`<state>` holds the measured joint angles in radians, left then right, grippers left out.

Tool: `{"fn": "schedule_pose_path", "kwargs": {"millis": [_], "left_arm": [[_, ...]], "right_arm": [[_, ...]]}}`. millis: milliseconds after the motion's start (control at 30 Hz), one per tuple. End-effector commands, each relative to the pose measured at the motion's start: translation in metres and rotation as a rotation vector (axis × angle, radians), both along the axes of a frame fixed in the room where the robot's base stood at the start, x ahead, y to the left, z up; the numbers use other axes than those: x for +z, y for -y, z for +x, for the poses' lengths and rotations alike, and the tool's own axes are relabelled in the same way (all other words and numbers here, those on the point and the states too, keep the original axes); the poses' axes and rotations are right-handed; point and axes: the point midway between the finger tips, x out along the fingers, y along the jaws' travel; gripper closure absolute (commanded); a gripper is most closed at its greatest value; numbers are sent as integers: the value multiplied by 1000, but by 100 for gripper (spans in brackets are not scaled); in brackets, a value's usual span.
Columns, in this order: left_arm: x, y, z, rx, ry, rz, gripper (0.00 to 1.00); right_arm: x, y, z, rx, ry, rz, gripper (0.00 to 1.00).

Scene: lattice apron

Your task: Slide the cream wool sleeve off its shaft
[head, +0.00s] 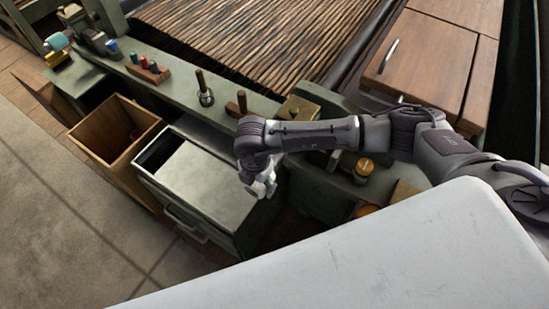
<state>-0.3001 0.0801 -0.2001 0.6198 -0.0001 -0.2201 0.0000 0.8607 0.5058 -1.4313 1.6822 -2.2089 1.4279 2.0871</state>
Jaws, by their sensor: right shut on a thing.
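My right gripper (262,188) hangs below the dark wrist of the arm that comes in from the right. It is over the right side of a metal-topped cabinet, in front of the green bench. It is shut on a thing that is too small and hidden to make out. No cream wool sleeve can be told clearly. An upright dark wooden shaft with a metallic foot (205,92) stands on the bench, left of and behind the gripper. A second upright wooden peg (242,103) stands right of it, partly behind my arm. My left gripper is not in view.
An open wooden bin (116,128) stands left of the metal-topped cabinet (205,182). A pale surface (400,255) fills the lower right. The floor at left is clear.

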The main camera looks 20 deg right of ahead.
Motion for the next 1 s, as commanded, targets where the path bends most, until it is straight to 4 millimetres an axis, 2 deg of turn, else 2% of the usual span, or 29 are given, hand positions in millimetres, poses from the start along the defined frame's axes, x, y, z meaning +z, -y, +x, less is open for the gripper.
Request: {"fn": "schedule_pose_path", "kwargs": {"millis": [700,1000], "left_arm": [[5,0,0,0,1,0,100],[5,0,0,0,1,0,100]], "right_arm": [[0,-23,-18,0,-1,0,51],[0,-25,-19,0,0,0,51]]}}
